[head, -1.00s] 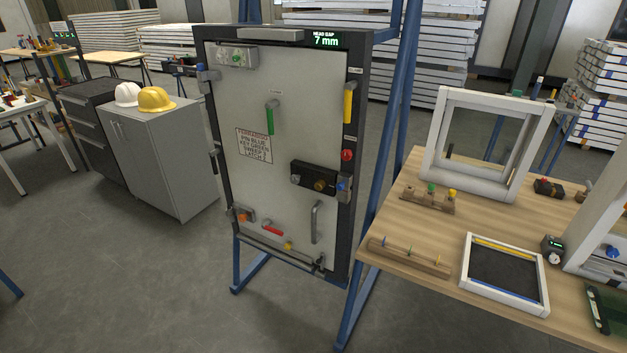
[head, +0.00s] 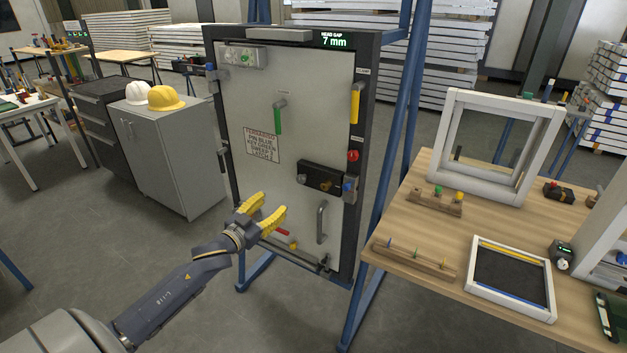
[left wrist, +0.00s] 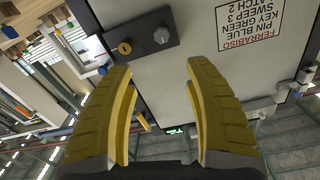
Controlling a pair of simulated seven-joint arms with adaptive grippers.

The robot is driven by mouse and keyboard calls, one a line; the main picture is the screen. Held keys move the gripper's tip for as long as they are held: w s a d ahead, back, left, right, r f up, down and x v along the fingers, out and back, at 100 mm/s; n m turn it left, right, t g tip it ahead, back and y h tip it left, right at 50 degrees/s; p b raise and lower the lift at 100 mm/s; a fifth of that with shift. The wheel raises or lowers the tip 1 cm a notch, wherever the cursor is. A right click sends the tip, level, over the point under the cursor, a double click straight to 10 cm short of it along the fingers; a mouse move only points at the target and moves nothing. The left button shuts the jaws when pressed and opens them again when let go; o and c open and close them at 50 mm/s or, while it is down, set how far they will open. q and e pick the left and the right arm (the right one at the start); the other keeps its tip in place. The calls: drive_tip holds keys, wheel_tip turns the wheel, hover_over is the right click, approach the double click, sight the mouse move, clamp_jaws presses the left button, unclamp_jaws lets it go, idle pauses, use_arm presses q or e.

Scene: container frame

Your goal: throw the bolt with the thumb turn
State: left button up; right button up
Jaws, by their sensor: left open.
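The pale door panel (head: 245,110) stands upright in a dark frame. A black lock box (head: 335,172) sits at its right side, with a brass round part (head: 325,186) and a grey knob (head: 302,179) that looks like the thumb turn. In the left wrist view, the box (left wrist: 146,36) shows the brass ring (left wrist: 124,48) and the faceted grey knob (left wrist: 161,36) beyond the fingertips. My left gripper (head: 273,204) is open and empty, below and left of the box, apart from it; its yellow fingers (left wrist: 158,68) spread on either side. The bolt's state cannot be told. My right gripper is not in view.
A grey pull handle (head: 321,223) and a red lever (head: 282,233) are low on the door. A green handle (head: 278,119) and a yellow handle (head: 355,103) are higher. A wooden bench (head: 405,215) with parts stands at right, a grey cabinet (head: 180,160) at left.

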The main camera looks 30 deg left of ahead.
sight(300, 180)
use_arm(q)
drive_tip(key=w, duration=1.7)
drive_tip(key=shift+w+f, duration=0.1)
drive_tip(key=shift+f, duration=0.05)
clamp_jaws()
idle(0.4)
